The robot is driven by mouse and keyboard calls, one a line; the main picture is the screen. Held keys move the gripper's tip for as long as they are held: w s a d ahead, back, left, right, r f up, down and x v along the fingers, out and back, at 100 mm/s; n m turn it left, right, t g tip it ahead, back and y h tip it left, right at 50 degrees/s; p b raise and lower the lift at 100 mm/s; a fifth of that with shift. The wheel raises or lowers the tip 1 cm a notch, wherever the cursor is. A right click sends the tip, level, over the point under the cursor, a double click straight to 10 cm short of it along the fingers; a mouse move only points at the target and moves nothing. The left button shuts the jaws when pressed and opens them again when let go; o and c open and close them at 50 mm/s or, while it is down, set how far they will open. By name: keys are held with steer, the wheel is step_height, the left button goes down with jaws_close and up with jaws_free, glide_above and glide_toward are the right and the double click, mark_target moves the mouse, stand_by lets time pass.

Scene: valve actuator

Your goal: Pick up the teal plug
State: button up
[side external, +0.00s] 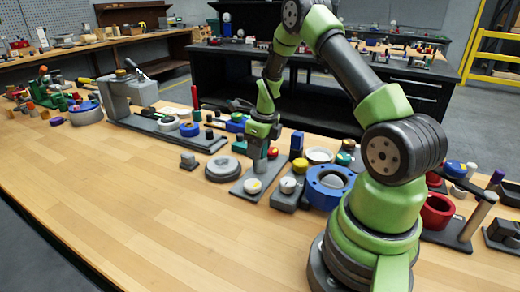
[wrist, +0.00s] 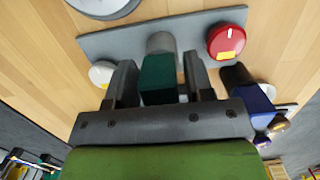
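The teal plug (wrist: 158,80) shows in the wrist view as a dark teal block, close to the camera. It stands between the two fingers of my gripper (wrist: 160,84). A narrow gap shows on its right side; contact on the left is hard to tell. My gripper is open around it. A grey cylinder (wrist: 160,42) stands just beyond the plug on a grey plate (wrist: 110,42). In the side view my gripper (side external: 258,150) points down over this plate (side external: 242,190), and the plug is hidden there.
A red knob (wrist: 225,40) and a white knob (wrist: 101,73) sit on the plate either side of the fingers. A blue block (wrist: 253,104) is close on the right. A blue ring housing (side external: 328,186) stands nearby. The wooden table's front (side external: 130,210) is clear.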

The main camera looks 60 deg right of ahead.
steer(key=c, duration=0.7)
steer(key=shift+c, duration=0.2)
step_height(320, 180, up, 10)
steer(key=shift+r, duration=0.1)
